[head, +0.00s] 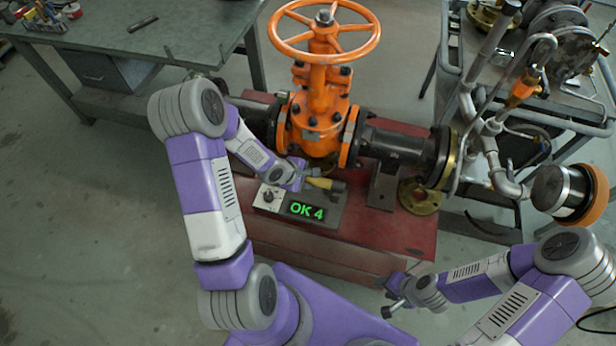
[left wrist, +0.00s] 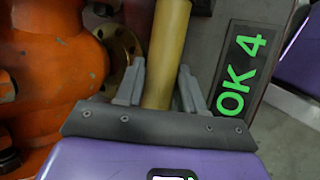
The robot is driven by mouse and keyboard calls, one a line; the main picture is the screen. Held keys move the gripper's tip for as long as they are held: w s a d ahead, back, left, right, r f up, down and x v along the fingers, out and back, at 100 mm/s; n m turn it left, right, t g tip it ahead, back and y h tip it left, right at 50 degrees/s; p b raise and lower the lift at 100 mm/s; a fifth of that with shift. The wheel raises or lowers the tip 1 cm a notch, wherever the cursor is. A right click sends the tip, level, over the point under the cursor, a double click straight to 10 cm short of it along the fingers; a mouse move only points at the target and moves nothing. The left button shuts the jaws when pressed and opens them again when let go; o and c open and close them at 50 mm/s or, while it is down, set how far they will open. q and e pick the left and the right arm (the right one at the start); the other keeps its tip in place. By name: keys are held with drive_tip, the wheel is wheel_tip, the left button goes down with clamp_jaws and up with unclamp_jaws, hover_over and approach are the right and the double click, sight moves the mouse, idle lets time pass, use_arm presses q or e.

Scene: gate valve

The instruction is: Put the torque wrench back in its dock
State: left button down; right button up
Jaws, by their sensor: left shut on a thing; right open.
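The torque wrench shows as a short yellow handle (head: 319,183) with a dark head at its right end, just behind the dock's display. My left gripper (head: 304,178) is shut on it. In the left wrist view the yellow handle (left wrist: 166,50) runs up between the two grey fingers (left wrist: 160,88); its far end is out of frame. The dock (head: 300,208) is a grey box with a knob and a green "OK 4" readout, also in the left wrist view (left wrist: 240,75). I cannot tell whether the wrench touches the dock. My right gripper (head: 390,296) is open and empty at lower right.
The orange gate valve (head: 318,125) with its handwheel stands right behind the dock on a red base (head: 400,240). Dark pipes and flanges (head: 395,148) extend beside it. A workbench (head: 130,40) is at back left, and a cart with fittings (head: 560,90) is at right.

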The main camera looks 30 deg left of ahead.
use_arm(q)
drive_tip(key=shift+w+f, duration=0.1)
drive_tip(key=shift+f, duration=0.1)
drive_tip(key=c, duration=0.7)
unclamp_jaws()
drive_tip(key=shift+o, duration=0.5)
drive_tip(key=shift+f, duration=0.1)
drive_tip(key=shift+s, duration=0.2)
drive_tip(key=p+v, duration=0.4)
drive_tip(key=v, duration=0.3)
drive_tip(key=shift+r+p, duration=0.35)
drive_tip(key=shift+r, duration=0.05)
